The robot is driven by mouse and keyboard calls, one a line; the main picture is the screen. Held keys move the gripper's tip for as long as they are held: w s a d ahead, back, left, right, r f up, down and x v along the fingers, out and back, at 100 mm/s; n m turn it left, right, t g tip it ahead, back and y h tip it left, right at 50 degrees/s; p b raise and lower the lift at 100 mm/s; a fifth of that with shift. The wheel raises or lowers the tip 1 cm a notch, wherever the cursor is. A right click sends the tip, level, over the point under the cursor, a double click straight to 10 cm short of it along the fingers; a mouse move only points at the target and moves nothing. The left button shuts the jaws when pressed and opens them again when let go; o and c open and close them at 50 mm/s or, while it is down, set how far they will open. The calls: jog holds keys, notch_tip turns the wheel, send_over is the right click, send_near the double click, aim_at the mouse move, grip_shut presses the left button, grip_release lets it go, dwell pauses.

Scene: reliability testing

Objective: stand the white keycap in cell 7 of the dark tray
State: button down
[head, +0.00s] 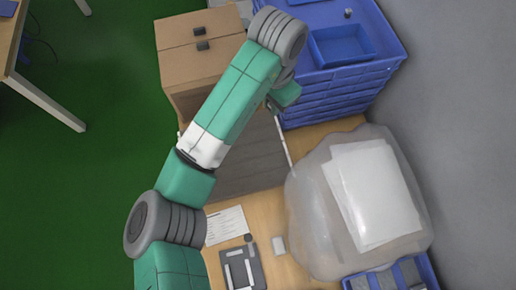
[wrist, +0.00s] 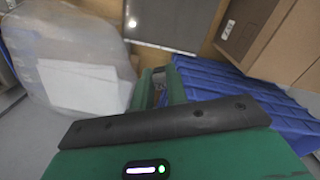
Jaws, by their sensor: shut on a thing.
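My gripper (wrist: 160,88) points down at the bottom right of the upper arm in the head view, near the blue crates; the arm largely hides it there. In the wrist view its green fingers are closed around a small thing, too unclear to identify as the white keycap. A dark grey object with pale inserts (head: 229,274), possibly the dark tray, lies on the wooden table at the bottom of the head view. Its cells cannot be read.
A stack of blue crates (head: 390,62) holds a smaller blue tray (head: 342,46). A cardboard box (head: 196,61), a dark panel (head: 254,165) and a translucent bag (head: 310,205) with white sheets (head: 374,195) surround the work area. A printed sheet (head: 226,224) lies beside the dark object.

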jog(key=s+a+f+m+p, duration=0.1)
jog(key=s+a+f+m, duration=0.3)
jog(key=s+f, duration=0.65)
jog(key=s+a+f+m, duration=0.1)
jog(key=s+a+f, duration=0.6)
jog(key=f, duration=0.6)
jog(key=b, duration=0.2)
send_over(262, 164)
jog(key=shift+f, duration=0.95)
jog(key=shift+f+b, duration=0.55)
jog(key=shift+f, duration=1.45)
jog(key=c, duration=1.7)
grip_release()
jog(key=shift+r, duration=0.1)
notch_tip(262, 164, up, 12)
jog(key=shift+r+p, duration=0.2)
jog(key=shift+p, duration=1)
